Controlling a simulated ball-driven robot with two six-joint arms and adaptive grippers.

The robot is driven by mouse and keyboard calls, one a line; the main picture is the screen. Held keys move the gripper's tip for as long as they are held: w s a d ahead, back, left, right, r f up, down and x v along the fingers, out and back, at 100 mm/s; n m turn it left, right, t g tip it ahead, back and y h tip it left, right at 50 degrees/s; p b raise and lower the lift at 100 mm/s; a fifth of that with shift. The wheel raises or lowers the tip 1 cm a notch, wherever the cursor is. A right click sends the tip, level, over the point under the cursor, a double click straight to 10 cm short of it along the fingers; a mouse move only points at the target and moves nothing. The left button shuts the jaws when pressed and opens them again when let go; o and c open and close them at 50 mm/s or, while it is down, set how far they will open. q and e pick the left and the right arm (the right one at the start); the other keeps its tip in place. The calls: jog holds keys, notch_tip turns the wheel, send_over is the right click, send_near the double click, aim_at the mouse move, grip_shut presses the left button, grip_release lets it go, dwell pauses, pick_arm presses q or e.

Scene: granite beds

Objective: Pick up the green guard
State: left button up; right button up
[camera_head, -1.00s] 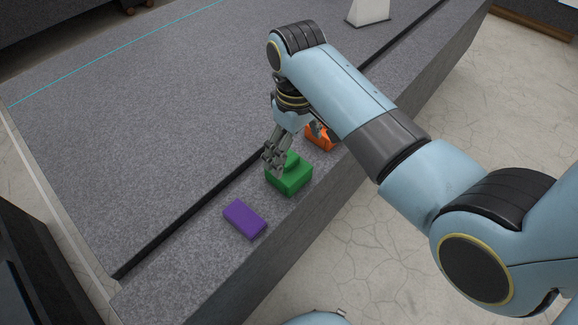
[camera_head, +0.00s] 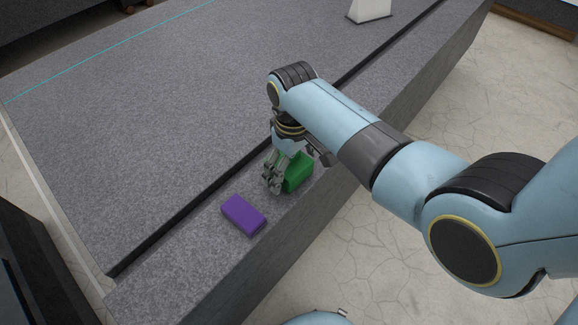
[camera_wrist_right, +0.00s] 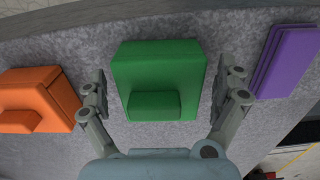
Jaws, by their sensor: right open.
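The green guard (camera_head: 299,174) is a block with a smaller raised block on it. It rests on the front ledge of the granite bed, partly hidden by my right gripper (camera_head: 290,170) in the head view. In the right wrist view the green guard (camera_wrist_right: 158,80) lies between the two open fingers of my right gripper (camera_wrist_right: 164,90). A gap shows on each side, so neither finger appears to grip it. My left gripper is not in view.
A purple block (camera_head: 244,215) lies on the ledge to the left of the green guard. An orange block (camera_wrist_right: 38,98) lies on its other side in the right wrist view. A dark groove (camera_head: 180,225) runs along the bed. A white object (camera_head: 370,10) stands at the back.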

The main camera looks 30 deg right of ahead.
jog(key=c, duration=1)
jog(key=shift+o, duration=0.2)
